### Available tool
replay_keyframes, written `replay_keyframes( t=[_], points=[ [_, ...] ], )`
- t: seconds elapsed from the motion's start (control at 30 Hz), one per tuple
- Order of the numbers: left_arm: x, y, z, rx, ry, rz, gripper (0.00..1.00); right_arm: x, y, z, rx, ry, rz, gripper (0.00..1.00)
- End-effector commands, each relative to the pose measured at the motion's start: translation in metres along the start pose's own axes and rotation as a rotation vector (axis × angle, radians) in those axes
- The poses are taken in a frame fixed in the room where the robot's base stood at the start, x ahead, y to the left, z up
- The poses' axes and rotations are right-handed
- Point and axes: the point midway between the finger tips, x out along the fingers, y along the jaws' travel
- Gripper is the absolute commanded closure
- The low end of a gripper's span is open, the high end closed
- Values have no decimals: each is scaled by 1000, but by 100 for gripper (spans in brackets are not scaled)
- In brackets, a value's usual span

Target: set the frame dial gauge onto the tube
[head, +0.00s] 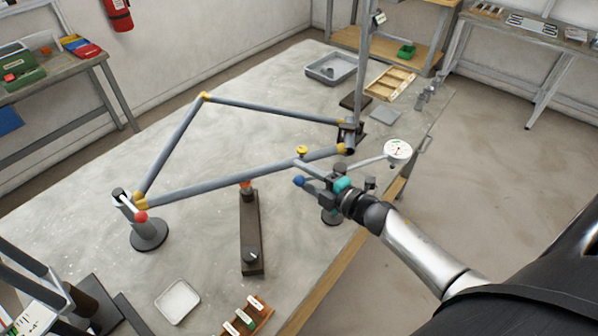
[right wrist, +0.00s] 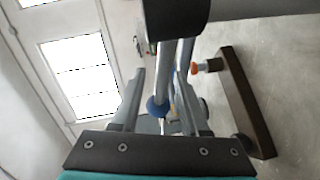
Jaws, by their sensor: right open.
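The dial gauge (head: 397,149) has a round white face and sits at the right end of a thin arm, right of the frame in the head view. The arm runs back toward my right gripper (head: 308,178). A blue ball (head: 298,181) shows by the fingertips; in the right wrist view the ball (right wrist: 157,107) lies between the two spread fingers (right wrist: 162,90). The gripper is open, below the lower frame tube (head: 225,180). A round dark base (head: 330,216) is partly hidden under it. My left gripper is not seen.
The grey frame is clamped at a left stand (head: 148,234) and a rear post (head: 350,132). A dark bar (head: 251,235) stands below the tube. A white tray (head: 177,301) and a wooden rack (head: 247,318) lie in front.

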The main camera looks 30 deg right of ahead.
Motion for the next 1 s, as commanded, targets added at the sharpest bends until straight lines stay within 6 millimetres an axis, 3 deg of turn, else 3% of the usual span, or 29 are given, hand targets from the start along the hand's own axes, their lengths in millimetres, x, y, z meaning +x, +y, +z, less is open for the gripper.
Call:
replay_keyframes(
  t=[0.2,0.5,0.9,1.0],
  points=[
    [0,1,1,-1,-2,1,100,12,0,0,0,0,0,55],
    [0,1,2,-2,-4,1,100,13,0,0,0,0,0,56],
    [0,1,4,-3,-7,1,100,12,0,0,0,0,0,100],
    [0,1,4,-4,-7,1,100,12,0,0,-1,0,-1,100]
  ],
)
